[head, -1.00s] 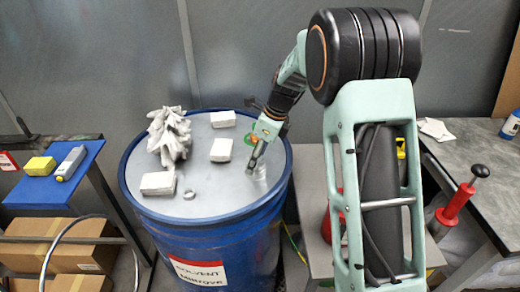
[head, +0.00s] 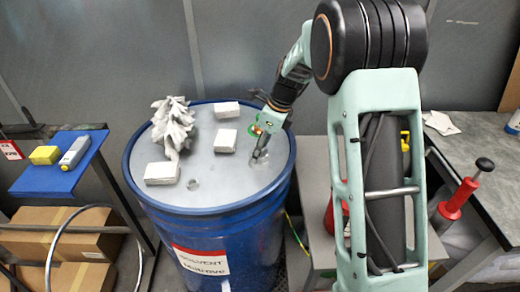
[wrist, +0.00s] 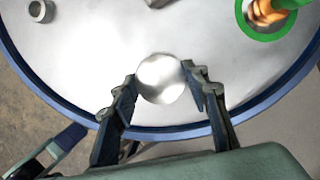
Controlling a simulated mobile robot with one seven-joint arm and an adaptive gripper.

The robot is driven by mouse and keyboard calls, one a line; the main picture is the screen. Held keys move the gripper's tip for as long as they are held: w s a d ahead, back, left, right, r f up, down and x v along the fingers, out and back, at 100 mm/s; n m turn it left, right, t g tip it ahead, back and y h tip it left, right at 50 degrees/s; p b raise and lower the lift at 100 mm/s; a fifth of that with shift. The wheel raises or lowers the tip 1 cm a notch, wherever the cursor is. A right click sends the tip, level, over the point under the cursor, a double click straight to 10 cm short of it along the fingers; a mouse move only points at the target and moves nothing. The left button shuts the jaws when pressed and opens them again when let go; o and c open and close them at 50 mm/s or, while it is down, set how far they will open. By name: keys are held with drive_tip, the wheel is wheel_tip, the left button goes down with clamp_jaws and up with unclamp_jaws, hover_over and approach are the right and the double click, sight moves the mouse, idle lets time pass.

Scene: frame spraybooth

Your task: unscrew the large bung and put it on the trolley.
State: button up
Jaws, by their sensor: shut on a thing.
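The drum (head: 215,235) is blue with a pale metal lid (head: 225,172). In the wrist view the large bung (wrist: 161,78) is a shiny round disc near the lid's rim. My gripper (wrist: 160,84) is shut on it, one finger on each side. In the head view my gripper (head: 259,157) points down at the right part of the lid and the bung is hard to make out. I cannot tell whether the bung is clear of its hole. A blue-topped stand (head: 40,182) at the left may be the trolley.
White blocks (head: 162,173) and a crumpled grey-white heap (head: 172,125) lie on the lid. A small round fitting (wrist: 40,10) and a green ring (wrist: 265,20) are also there. The stand holds a yellow block (head: 45,155) and a grey device (head: 75,151); its front is bare.

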drive_tip(key=shift+w+d+r+n+g+p, duration=0.15)
drive_tip(key=shift+n+p, duration=0.25)
drive_tip(key=shift+n, duration=0.2)
drive_tip(key=shift+s+a+n+g+p, duration=0.15)
drive_tip(key=shift+n+p, duration=0.2)
drive_tip(key=shift+n, duration=0.25)
drive_tip(key=shift+w+n+g+p, duration=0.1)
drive_tip(key=shift+n+g+p, duration=0.25)
drive_tip(key=shift+n, duration=0.75)
drive_tip(key=n+p, duration=0.2)
drive_tip(key=shift+w+n+g, duration=0.1)
drive_tip(key=shift+n+g, duration=0.2)
drive_tip(key=shift+g, duration=0.05)
drive_tip(key=shift+n+g+p, duration=0.3)
drive_tip(key=shift+n, duration=0.7)
